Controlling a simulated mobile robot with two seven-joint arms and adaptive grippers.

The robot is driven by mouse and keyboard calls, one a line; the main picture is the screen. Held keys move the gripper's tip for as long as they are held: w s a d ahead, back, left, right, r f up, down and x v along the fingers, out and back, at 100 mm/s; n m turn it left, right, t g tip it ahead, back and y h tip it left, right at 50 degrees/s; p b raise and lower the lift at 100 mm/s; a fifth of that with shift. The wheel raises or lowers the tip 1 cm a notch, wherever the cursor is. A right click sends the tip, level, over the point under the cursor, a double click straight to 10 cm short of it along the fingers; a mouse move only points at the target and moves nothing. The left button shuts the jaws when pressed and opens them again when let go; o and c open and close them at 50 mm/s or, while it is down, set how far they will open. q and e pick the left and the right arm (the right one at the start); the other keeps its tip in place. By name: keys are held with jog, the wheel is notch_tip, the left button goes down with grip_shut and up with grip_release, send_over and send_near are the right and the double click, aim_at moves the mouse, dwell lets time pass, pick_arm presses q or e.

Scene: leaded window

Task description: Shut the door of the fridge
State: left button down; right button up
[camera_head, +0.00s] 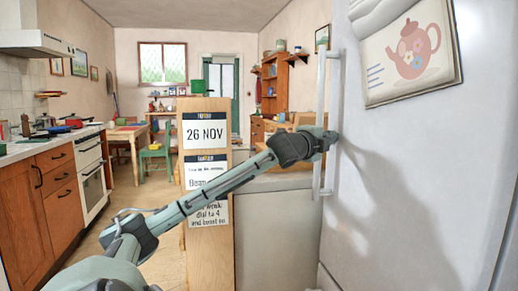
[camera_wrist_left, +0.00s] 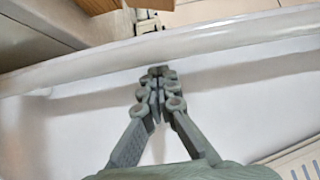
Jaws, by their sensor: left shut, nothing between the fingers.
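The white fridge door (camera_head: 420,160) fills the right side of the head view, with a long vertical white handle (camera_head: 322,90) along its left edge. I cannot tell from this view how far the door stands open. My left gripper (camera_head: 334,138) is shut and empty, at the door's face beside the handle, at about its middle height. In the left wrist view the shut fingertips (camera_wrist_left: 157,75) lie over the white door face (camera_wrist_left: 60,130), just short of the handle bar (camera_wrist_left: 200,42); I cannot tell whether they touch the door. My right gripper is not in view.
A teapot picture (camera_head: 408,52) hangs on the door. The stove (camera_head: 91,170) and wooden cabinets line the left wall. Open floor lies between.

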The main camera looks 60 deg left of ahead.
pick_arm(q)
jog(key=v, duration=1.2)
jog(key=s+d+f+n+g, duration=0.15)
jog(key=f+n+g, duration=0.25)
jog(key=f, duration=1.6)
jog(key=s+f+n+g, duration=0.3)
jog(key=f+n+g, duration=0.1)
jog(key=f, duration=1.5)
jog(key=s+d+f+n+g+h, duration=0.2)
jog(key=s+d+f, duration=0.6)
jog(key=d+f, duration=0.4)
jog(key=s+d+f+n+g+h, duration=0.2)
jog(key=s+d+f+g, duration=0.2)
jog(key=s+d+f, duration=0.4)
jog(key=d+f, duration=0.4)
jog(key=f, duration=0.3)
jog(key=shift+s+d+n, duration=0.3)
jog(key=shift+n, duration=0.1)
